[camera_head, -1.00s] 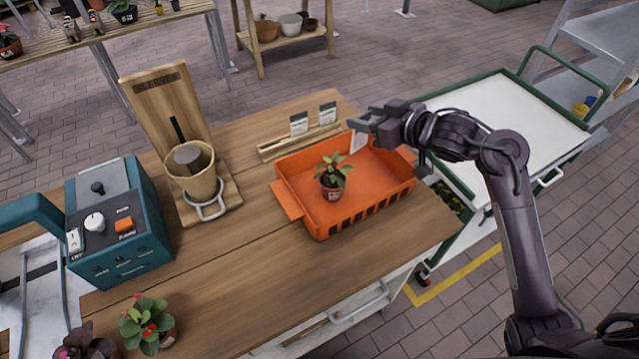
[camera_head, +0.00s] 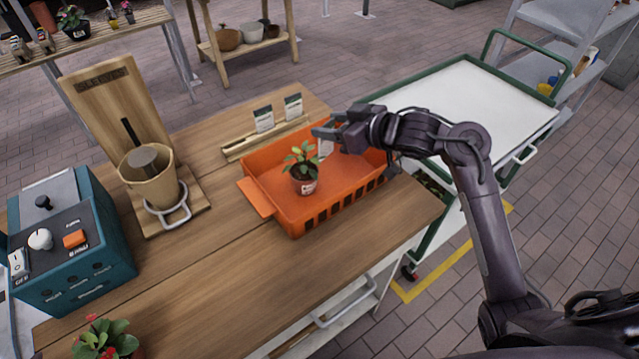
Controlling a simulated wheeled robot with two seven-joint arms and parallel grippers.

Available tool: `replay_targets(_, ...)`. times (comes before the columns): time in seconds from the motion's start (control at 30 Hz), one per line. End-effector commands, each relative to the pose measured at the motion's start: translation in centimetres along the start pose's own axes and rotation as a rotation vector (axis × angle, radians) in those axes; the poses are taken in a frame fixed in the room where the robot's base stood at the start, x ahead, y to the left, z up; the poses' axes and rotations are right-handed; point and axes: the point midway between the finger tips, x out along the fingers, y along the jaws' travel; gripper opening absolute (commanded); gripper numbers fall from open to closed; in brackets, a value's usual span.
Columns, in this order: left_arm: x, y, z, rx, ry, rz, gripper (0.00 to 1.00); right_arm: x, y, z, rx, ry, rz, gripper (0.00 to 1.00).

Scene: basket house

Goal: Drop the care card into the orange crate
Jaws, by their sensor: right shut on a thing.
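The orange crate (camera_head: 283,213) stands on the wooden bench with a small potted plant (camera_head: 304,172) inside it. My right gripper (camera_head: 320,133) is over the back part of the crate, shut on the white care card (camera_head: 325,148). The card hangs below the fingers, behind and slightly right of the plant. I cannot tell whether its lower edge touches the crate floor. Part of the card is hidden by the fingers. My left gripper is not in view.
A wooden rack (camera_head: 262,140) with two upright cards stands behind the crate. A wooden stand holding a tan pot (camera_head: 150,180) and a teal control box (camera_head: 75,240) are to the left. A white-topped cart (camera_head: 460,105) is at the right.

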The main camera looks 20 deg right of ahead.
Motion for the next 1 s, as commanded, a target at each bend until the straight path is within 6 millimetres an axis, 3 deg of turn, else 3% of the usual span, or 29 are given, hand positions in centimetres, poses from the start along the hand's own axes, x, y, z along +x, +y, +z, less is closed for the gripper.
replay_targets(0.1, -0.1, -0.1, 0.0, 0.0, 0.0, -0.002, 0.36, 0.0, 0.0, -0.1, 0.0, 0.0, 0.0, 0.27)
replay_targets(0.13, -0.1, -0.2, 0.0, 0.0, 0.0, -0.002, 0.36, 0.0, 0.0, -0.1, 0.0, 0.0, 0.0, 0.52)
replay_targets(0.3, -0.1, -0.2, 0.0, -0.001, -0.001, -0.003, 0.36, 0.0, 0.0, -0.1, 0.0, 0.0, 0.0, 0.73)
replay_targets(0.67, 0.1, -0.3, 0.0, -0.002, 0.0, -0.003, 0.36, -0.7, 0.1, 0.0, 0.0, 0.0, 0.002, 0.73)
replay_targets(1.0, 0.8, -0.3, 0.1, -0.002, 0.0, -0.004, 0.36, -6.2, 0.1, 0.1, -0.003, -0.002, 0.003, 0.73)
